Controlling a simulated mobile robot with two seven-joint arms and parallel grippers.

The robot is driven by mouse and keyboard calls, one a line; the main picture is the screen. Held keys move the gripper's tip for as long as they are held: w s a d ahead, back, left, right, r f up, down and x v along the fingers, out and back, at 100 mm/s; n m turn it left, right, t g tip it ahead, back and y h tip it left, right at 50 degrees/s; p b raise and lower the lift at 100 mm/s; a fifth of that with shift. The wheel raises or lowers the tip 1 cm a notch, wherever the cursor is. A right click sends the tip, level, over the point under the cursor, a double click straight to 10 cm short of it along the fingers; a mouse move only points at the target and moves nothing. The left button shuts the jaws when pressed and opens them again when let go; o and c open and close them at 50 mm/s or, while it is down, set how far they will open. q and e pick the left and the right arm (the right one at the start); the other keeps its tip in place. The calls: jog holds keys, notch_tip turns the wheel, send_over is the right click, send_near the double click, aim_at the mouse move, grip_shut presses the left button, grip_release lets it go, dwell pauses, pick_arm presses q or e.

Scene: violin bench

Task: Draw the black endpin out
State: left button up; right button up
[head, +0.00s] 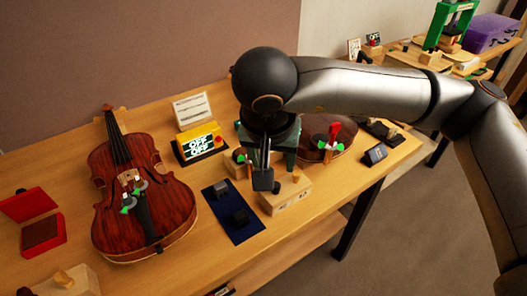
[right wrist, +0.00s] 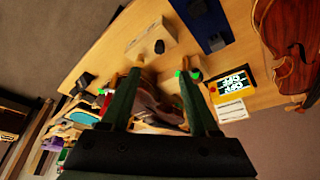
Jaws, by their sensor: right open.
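A pale wooden block (head: 299,197) stands near the front of the bench with a small dark piece (head: 277,188) at its left end. The block also shows in the right wrist view (right wrist: 146,40), with the dark piece (right wrist: 159,46) by it; I cannot tell for sure that this is the endpin. My right gripper (head: 262,176) points down just behind the block, partly hiding what is there. In the right wrist view my right gripper (right wrist: 158,80) is open, with nothing seen held; a reddish-brown body (right wrist: 158,102) lies beyond its fingers. My left gripper is out of view.
A violin (head: 146,195) lies at left. A dark blue mat (head: 238,228) with dark blocks lies left of the wooden block. A yellow display box (head: 200,143) stands behind. A brown instrument body (head: 338,145) lies behind on the right, with a small dark box (head: 375,154) nearby.

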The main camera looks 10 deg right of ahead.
aim_at(276, 185)
jog(key=p+x, duration=0.1)
jog(key=x, duration=1.1)
jog(key=shift+d+f, duration=0.15)
grip_shut()
dwell(0.6)
dwell(0.4)
